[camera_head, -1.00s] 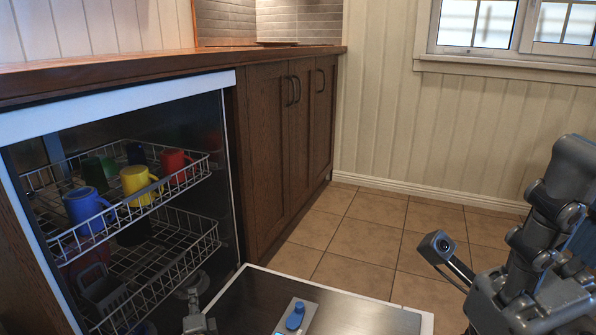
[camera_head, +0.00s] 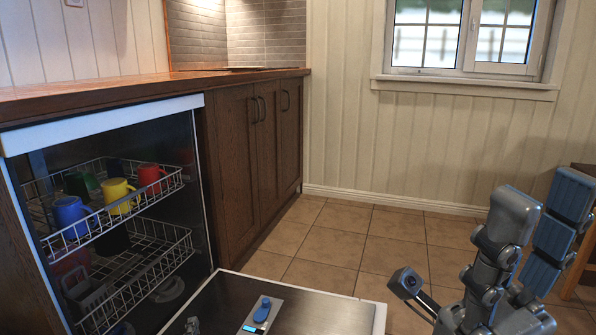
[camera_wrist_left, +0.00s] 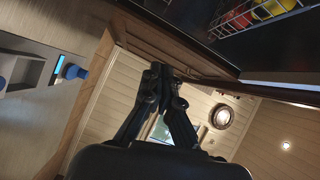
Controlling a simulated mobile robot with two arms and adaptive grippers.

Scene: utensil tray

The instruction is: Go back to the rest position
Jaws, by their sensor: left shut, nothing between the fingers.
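I do not see the right gripper's fingers. The open dishwasher's upper rack (camera_head: 160,192) holds a blue mug (camera_head: 68,215), a yellow mug (camera_head: 115,195), a red mug (camera_head: 149,176) and a green mug (camera_head: 78,184).
The lower rack (camera_head: 178,248) holds a grey basket (camera_head: 85,292). A dispenser with a blue cap (camera_head: 262,309) sits in the door. A wooden counter (camera_head: 250,74) runs above the cabinets. The tiled floor (camera_head: 335,248) beyond the door is clear. Brown furniture (camera_head: 583,245) stands at the right edge.

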